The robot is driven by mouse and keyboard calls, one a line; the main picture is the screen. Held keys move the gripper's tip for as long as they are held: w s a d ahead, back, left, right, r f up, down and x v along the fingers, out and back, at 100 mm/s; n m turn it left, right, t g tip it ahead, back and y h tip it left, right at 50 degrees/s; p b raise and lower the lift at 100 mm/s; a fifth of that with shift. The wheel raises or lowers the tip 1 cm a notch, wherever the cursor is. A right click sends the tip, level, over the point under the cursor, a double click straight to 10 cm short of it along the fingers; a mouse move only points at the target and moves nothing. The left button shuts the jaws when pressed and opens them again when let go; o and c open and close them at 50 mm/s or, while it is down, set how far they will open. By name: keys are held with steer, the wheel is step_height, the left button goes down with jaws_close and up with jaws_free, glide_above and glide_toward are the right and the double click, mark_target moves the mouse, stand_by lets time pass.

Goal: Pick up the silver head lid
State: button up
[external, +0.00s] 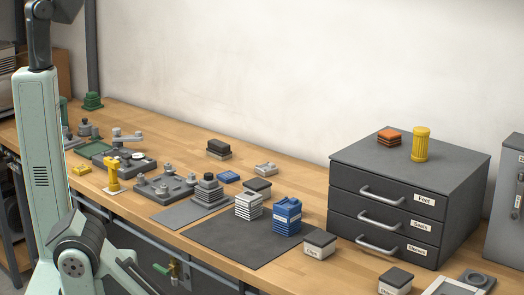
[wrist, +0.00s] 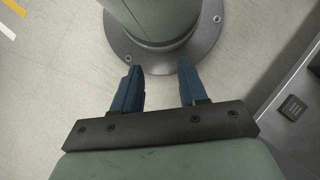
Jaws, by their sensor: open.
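A small silver-grey part (external: 266,169) lies on the wooden bench behind the dark mat, and it may be the silver head lid. Another light grey piece (external: 127,137) lies farther left among grey parts, so I cannot tell for certain which is the lid. My gripper (wrist: 161,75) shows in the wrist view with its two blue fingers apart and nothing between them. It points down over the floor and a round grey base, away from the bench objects. The external view shows my arm at the left but not my gripper.
A dark mat (external: 228,247) holds a white finned block (external: 249,206) and a blue block (external: 287,216). A grey finned stack (external: 209,188) stands close by. A drawer cabinet (external: 458,172) with a yellow cylinder (external: 420,144) on top stands right. Bare bench lies behind the parts.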

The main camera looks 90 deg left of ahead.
stand_by(0.4)
steer(key=o, duration=0.9)
